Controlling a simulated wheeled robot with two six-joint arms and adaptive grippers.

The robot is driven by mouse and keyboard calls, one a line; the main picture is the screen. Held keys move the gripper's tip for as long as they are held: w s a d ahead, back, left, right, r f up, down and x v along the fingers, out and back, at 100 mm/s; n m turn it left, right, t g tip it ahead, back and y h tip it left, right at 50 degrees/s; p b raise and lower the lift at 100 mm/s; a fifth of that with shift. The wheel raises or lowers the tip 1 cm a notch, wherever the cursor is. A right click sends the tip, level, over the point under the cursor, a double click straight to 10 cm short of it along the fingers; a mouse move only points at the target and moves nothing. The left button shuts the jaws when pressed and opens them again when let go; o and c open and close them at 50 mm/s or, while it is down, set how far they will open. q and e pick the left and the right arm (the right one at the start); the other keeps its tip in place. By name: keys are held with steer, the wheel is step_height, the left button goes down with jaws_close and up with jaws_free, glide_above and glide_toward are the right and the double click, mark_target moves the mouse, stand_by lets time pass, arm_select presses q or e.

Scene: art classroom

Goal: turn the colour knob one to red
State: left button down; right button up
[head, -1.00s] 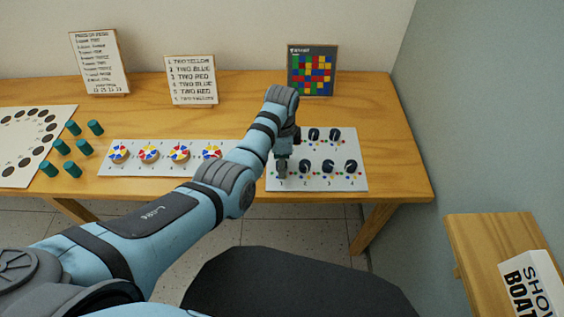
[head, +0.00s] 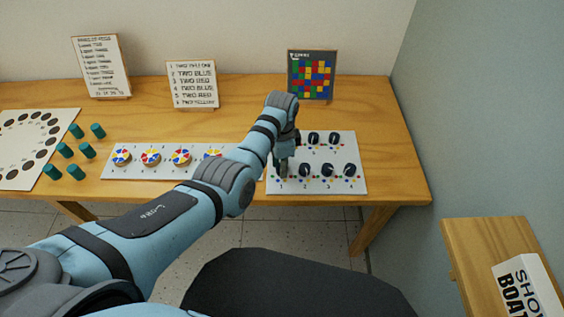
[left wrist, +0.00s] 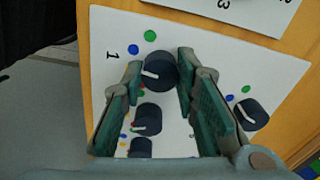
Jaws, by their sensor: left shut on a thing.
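The knob board (head: 313,187) is a white panel at the right of the table with several dark knobs and coloured dots. Colour knob one (left wrist: 161,70) is dark with a white pointer line; the printed 1 and a blue and a green dot lie beside it in the left wrist view. Its pointer is turned to the left there; I cannot tell exactly which dot it meets. My left gripper (left wrist: 162,78) is shut on this knob, one finger on each side. In the head view the left gripper (head: 281,169) hides the knob. My right gripper is out of view.
Another dark knob (left wrist: 252,114) stands close outside one finger. A panel with colour wheels (head: 136,174) lies to the left, beside several green pegs (head: 87,150). A colour grid card (head: 312,74) and text cards (head: 191,85) stand behind. A wall is at the right.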

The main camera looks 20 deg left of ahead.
arm_select(q)
steer(key=n+p, duration=0.1)
steer(key=n, duration=0.1)
steer(key=shift+r+n, duration=0.15)
steer(key=shift+n, duration=0.25)
steer(key=n+p, duration=0.1)
steer(key=n, duration=0.2)
steer(key=shift+n, duration=0.3)
steer(key=n, duration=0.3)
steer(key=shift+p, duration=0.3)
steer(key=shift+n, duration=2.1)
steer(key=c, duration=1.2)
jaws_free()
steer(key=shift+c, duration=0.2)
